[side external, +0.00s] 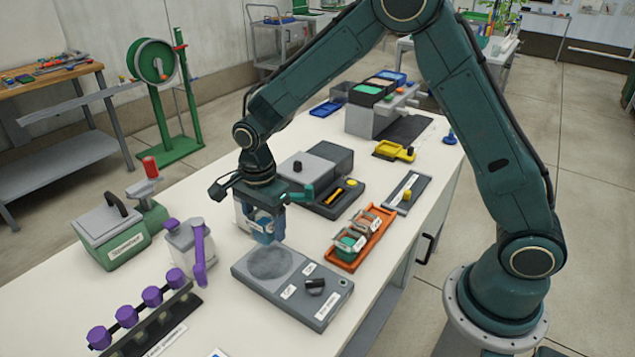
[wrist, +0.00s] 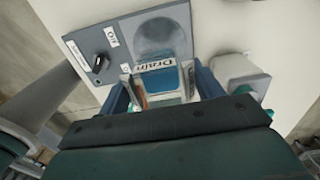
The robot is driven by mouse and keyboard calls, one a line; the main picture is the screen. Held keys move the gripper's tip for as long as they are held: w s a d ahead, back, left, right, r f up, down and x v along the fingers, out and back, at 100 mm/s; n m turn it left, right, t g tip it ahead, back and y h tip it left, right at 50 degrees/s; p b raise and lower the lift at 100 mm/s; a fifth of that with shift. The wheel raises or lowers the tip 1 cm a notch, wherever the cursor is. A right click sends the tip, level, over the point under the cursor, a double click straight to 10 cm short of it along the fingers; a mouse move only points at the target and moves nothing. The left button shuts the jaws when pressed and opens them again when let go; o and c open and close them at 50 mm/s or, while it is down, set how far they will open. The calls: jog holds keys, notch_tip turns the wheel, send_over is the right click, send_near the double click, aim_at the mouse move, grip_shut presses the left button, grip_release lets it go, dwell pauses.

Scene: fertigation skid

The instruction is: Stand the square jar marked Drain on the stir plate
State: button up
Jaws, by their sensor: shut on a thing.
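My gripper (side external: 262,228) is shut on the square jar marked Drain (wrist: 158,82), a clear jar with blue contents. In the wrist view its label faces the camera, with a finger on either side. In the side view the jar hangs upright near the far edge of the stir plate (side external: 255,285), partly hidden by the fingers. The stir plate is a flat grey unit with a round dark disc and a black knob; it also shows in the wrist view (wrist: 115,55). The disc is bare. The gap between jar and plate is hard to judge.
An orange tray (side external: 338,254) with small jars lies right of the stir plate. A grey jug with a purple handle (side external: 184,243) stands to the left, near a green box (side external: 118,250). A row of purple knobs (side external: 126,317) is at front left. A grey instrument (side external: 325,162) stands behind.

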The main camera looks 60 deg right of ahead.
jog(key=shift+f, duration=3.55)
jog(key=o, duration=1.1)
jog(key=shift+r, duration=4.45)
